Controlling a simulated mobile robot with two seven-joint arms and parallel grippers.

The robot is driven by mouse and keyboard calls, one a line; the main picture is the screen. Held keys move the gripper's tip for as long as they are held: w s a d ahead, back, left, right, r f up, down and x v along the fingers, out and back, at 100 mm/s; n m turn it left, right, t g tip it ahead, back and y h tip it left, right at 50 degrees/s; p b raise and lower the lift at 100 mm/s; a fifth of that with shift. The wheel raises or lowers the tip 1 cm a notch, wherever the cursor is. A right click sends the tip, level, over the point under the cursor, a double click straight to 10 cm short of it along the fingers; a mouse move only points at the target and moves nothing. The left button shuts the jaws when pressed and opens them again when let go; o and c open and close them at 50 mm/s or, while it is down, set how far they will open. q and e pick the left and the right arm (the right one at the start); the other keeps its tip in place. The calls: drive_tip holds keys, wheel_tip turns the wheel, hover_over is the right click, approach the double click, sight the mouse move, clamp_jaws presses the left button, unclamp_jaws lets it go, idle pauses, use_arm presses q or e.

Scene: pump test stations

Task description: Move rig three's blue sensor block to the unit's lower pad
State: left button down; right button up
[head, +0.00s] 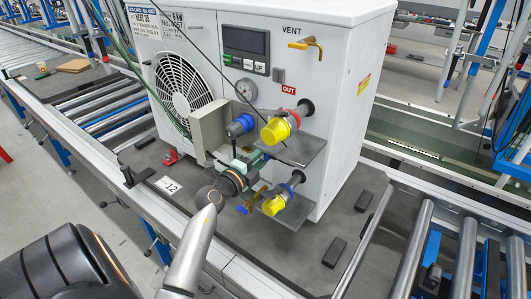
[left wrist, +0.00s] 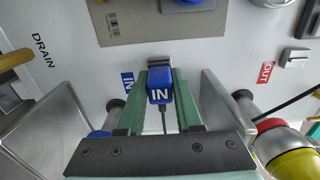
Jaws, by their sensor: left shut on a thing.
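My left gripper (head: 245,162) has green fingers and reaches the front of the white unit (head: 340,100), below the gauge. A dark cable runs from the block. A grey pad-like piece (left wrist: 153,61) lies just behind the block on the unit's face; whether they touch I cannot tell. In the head view the block is mostly hidden by the fingers and arm. My right gripper is not in view.
A yellow-capped port with a red ring (head: 282,126) and another with a blue ring (head: 277,203) stick out right of the gripper, near metal plates (head: 300,147). A blue connector (head: 241,125) and beige box (head: 209,130) are close by. Dark blocks (head: 334,252) lie on the pallet.

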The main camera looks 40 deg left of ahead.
use_arm(q)
drive_tip(key=shift+w, duration=0.1)
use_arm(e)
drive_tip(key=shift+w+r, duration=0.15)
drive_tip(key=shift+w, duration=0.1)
use_arm(q)
drive_tip(key=shift+w, duration=0.4)
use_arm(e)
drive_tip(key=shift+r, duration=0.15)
use_arm(q)
drive_tip(key=c, duration=1)
unclamp_jaws()
drive_tip(key=o, duration=0.5)
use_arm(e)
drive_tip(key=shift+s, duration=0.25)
use_arm(q)
drive_tip(key=shift+s+p, duration=0.3)
drive_tip(key=shift+s, duration=0.55)
drive_tip(key=s+d, duration=0.1)
drive_tip(key=s, duration=0.9)
drive_tip(key=shift+s+d, duration=0.15)
drive_tip(key=shift+s, duration=0.2)
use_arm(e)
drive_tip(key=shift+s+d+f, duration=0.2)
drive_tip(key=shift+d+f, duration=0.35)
